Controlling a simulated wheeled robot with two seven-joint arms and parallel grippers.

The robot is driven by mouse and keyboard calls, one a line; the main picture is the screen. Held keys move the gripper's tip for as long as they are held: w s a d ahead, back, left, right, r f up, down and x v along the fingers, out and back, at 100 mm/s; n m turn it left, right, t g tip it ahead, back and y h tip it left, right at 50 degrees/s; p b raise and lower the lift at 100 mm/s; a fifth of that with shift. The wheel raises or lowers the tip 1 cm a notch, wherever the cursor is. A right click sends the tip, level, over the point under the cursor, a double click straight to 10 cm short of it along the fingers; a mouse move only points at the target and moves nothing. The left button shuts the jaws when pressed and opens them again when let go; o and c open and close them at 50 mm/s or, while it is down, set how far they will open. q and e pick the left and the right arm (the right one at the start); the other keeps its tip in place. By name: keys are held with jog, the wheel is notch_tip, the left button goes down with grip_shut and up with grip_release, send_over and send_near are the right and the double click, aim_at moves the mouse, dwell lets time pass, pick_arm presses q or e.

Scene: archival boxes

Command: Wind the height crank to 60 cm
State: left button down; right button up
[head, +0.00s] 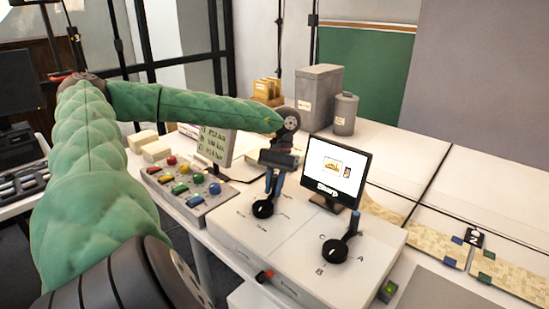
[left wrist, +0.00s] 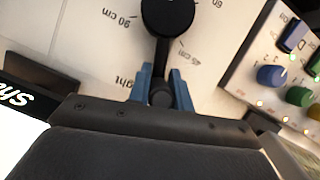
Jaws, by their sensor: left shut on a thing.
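The height crank (head: 263,209) is the left of two black cranks on the white panel. Its black arm points away from me in the head view, towards the small screen's side. In the left wrist view its round hub (left wrist: 168,14) is at the top and its arm runs down to the handle knob (left wrist: 161,94). My left gripper (head: 272,183) reaches down over it, its blue fingers on either side of the knob, shut on it. Scale marks beside the hub include "90 cm" (left wrist: 117,20); other labels are partly cut off or hard to read. My right gripper is out of view.
A second crank (head: 334,250) marked A, B, C stands to the right. A small screen (head: 337,168) rises behind the panel. A box with coloured knobs (head: 190,187) lies left. Grey canisters (head: 319,92) stand at the back.

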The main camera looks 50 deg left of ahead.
pick_arm(q)
jog(key=shift+w+d+f, duration=0.15)
jog(key=shift+w+d, duration=0.1)
jog(key=shift+d, duration=0.35)
jog(key=shift+w+d, duration=0.1)
jog(key=shift+d, duration=0.3)
jog(key=shift+b, duration=0.3)
jog(key=shift+w+d, duration=0.1)
jog(key=shift+d, duration=0.1)
jog(key=c, duration=1.3)
grip_release()
jog(key=shift+o, duration=0.2)
jog(key=shift+r, duration=0.25)
